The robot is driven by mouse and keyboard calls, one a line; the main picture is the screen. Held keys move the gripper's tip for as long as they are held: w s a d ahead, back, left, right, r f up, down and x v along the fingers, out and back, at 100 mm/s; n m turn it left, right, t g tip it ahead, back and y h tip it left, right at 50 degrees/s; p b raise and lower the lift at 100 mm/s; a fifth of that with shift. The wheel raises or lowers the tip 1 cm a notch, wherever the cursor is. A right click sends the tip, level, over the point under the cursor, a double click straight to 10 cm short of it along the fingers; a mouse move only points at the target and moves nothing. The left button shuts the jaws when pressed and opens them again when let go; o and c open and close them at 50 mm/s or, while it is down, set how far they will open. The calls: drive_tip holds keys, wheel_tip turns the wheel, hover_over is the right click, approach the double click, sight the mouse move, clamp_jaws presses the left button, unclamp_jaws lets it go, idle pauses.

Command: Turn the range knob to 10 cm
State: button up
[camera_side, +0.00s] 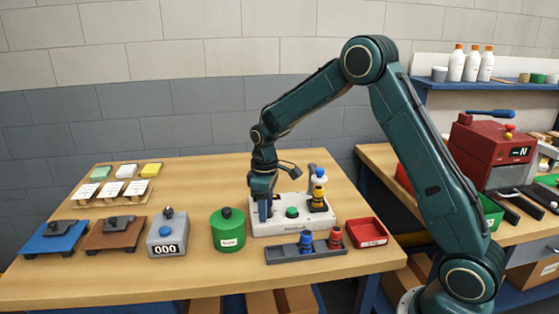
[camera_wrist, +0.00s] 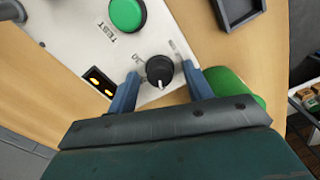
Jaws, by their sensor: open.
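The range knob (camera_wrist: 160,70) is a small black round knob on the white panel (camera_wrist: 75,40), near one edge. A white pointer mark on it points down in the wrist view, towards my gripper's palm. Printed labels lie above it; one looks like 30, the other is too blurred to read surely. My gripper (camera_wrist: 160,73) is open, with one blue finger on each side of the knob; I cannot tell whether either touches it. In the side view my gripper (camera_side: 263,211) points down at the left end of the white box (camera_side: 275,229) and hides the knob.
A green button (camera_wrist: 127,12) marked TEST and a small orange display (camera_wrist: 100,83) are on the panel. A green canister (camera_side: 228,232) stands close left. A grey tray (camera_side: 285,254) with blue and red pieces lies in front, a red bin (camera_side: 367,233) to the right.

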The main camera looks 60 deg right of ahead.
drive_tip(key=shift+r, duration=0.15)
wheel_tip(320, 180, up, 14)
drive_tip(key=shift+f, duration=0.2)
idle(0.4)
drive_tip(key=shift+r, duration=0.1)
drive_tip(key=s+a+r+m+t, duration=0.1)
drive_tip(key=s+a+r, duration=0.1)
drive_tip(key=s+r, duration=0.35)
drive_tip(key=s+a+r+m+t, duration=0.1)
drive_tip(key=s+a+r+t, duration=0.15)
drive_tip(key=s, duration=0.55)
drive_tip(key=s+a+f+m+t, duration=0.1)
drive_tip(key=s, duration=0.7)
drive_tip(key=s+a+f+m+t, duration=0.1)
drive_tip(key=s+f, duration=0.1)
drive_tip(key=s, duration=0.5)
drive_tip(key=shift+s+a+m, duration=0.3)
drive_tip(key=shift+s+a, duration=0.1)
